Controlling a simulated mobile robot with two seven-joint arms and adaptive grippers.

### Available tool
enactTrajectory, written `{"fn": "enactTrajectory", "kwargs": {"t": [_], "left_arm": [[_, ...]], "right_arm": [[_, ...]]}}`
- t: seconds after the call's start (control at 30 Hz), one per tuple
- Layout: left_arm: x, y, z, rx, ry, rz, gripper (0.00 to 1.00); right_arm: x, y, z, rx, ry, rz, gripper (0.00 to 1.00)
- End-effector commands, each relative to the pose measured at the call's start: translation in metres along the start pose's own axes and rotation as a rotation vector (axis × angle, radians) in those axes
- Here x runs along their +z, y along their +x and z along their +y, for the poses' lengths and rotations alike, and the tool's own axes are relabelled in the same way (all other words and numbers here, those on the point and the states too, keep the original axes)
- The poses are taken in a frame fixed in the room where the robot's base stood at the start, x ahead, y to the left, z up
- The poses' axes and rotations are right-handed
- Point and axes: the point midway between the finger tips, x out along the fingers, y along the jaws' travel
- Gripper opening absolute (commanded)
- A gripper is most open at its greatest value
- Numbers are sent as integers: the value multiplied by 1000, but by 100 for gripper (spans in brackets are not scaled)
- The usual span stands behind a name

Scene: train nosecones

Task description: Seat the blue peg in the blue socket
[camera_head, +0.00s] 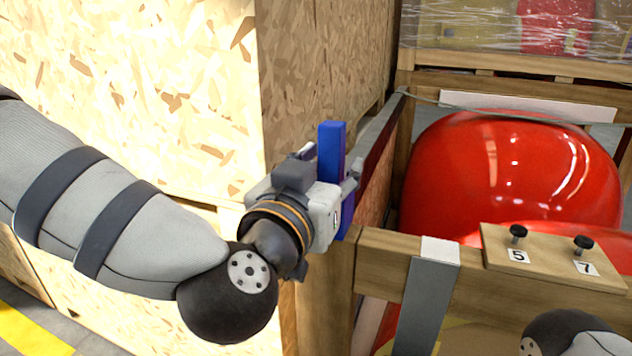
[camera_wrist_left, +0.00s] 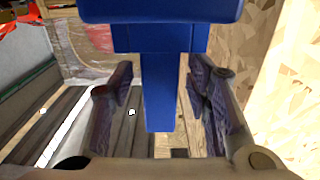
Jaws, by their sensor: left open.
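The blue peg (camera_head: 332,150) stands upright at the corner of the wooden crate frame in the head view. Its blue shows above my left gripper (camera_head: 330,168) and again just below it. In the left wrist view the narrow part of the peg (camera_wrist_left: 165,85) lies between the two spread dark fingers of my left gripper (camera_wrist_left: 160,90). A gap shows on the finger sides, so the gripper is open around it. A wider blue block (camera_wrist_left: 160,10) is at the top of that view. I cannot tell the socket apart from the peg. My right gripper is not in view.
A large chipboard crate (camera_head: 130,90) stands close behind and left of my left arm. A glossy red nosecone (camera_head: 510,175) sits in a wooden frame (camera_head: 385,262) at right. A board (camera_head: 550,262) with black knobs marked 5 and 7 is on the frame.

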Motion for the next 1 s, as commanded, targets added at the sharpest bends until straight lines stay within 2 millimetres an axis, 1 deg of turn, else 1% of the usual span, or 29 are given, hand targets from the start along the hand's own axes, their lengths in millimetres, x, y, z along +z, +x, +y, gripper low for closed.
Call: {"fn": "enactTrajectory", "kwargs": {"t": [0.17,0.2,0.3,0.4,0.53,0.67,0.83,0.87,0.93,0.97,1.0], "left_arm": [[-2,-43,1,4,2,1,44],[-2,-54,0,4,3,1,44],[-20,-88,2,4,14,20,44],[-19,-96,0,-4,10,17,44],[-14,-106,0,-3,7,16,44],[-8,-112,0,0,4,11,44],[0,-112,0,1,0,-1,44],[5,-112,-1,3,-2,-15,44],[38,-117,-2,18,-14,-107,44],[62,-122,-2,29,-25,-178,44],[102,-134,-5,41,-46,-299,44]], "right_arm": [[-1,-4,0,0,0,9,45],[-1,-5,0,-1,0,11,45],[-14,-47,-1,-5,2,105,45],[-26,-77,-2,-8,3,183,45],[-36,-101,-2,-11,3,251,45],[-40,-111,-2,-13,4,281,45],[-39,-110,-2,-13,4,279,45],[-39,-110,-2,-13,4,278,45],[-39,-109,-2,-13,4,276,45],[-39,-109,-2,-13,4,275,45],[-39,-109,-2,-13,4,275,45]]}}
